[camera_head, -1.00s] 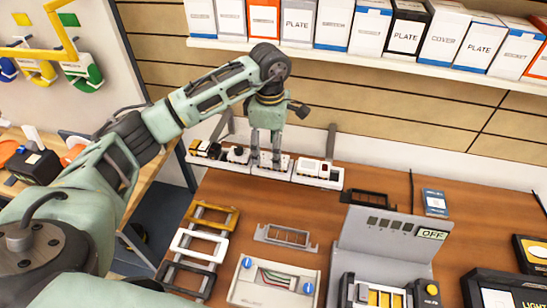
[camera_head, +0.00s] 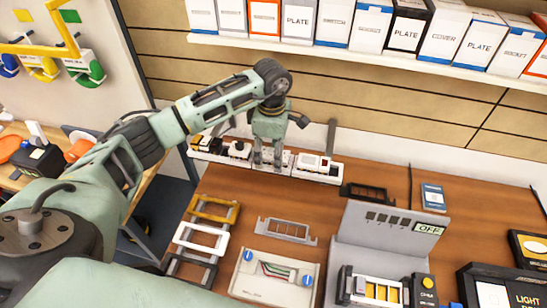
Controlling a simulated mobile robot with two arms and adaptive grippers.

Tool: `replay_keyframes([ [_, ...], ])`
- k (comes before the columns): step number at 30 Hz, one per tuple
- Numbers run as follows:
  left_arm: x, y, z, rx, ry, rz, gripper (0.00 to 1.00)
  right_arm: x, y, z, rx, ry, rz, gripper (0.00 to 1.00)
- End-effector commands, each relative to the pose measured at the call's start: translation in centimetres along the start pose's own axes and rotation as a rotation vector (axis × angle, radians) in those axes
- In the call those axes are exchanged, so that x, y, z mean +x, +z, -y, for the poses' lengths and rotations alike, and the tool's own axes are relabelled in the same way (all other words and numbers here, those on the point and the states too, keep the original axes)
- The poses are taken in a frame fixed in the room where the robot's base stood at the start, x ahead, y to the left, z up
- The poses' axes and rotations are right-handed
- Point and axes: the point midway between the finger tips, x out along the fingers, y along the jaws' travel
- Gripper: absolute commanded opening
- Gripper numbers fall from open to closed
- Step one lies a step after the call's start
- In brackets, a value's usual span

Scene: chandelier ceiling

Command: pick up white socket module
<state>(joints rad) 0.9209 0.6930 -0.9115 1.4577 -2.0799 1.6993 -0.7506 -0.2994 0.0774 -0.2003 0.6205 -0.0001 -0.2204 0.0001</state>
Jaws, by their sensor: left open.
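My left gripper (camera_head: 268,160) points down at the middle of a row of white holders at the back of the table. Its two fingers are apart, with pale white modules between and beside them. A white socket module (camera_head: 286,158) with small dark holes shows just right of the fingers. The fingers partly hide the modules there, so I cannot tell whether they touch one. My right gripper is not in view.
Left in the row are a dark module and a white one (camera_head: 238,149); right is one with a red part (camera_head: 325,162). Frames (camera_head: 201,238), a wired box (camera_head: 272,275) and a grey OFF panel (camera_head: 385,235) stand in front. A box shelf (camera_head: 370,50) hangs behind.

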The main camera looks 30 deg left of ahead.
Motion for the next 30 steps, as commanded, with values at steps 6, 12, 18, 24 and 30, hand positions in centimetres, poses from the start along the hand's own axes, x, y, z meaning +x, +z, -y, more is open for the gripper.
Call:
replay_keyframes([
  [6, 0.26, -0.01, 0.0, 0.0, 0.0, 0.0, 0.58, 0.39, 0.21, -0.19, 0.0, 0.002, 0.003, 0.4],
  [12, 0.24, -0.01, 0.01, 0.0, 0.0, 0.0, 0.58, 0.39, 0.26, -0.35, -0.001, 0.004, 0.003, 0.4],
  [18, 0.24, -0.01, 0.01, 0.0, 0.0, 0.0, 0.51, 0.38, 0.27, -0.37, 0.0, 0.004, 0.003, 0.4],
  [24, 0.24, 0.0, 0.01, 0.0, 0.0, 0.0, 0.33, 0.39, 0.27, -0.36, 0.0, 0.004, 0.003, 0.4],
  [30, 0.24, 0.0, 0.01, 0.0, 0.0, 0.0, 0.16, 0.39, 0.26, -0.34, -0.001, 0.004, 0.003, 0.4],
])
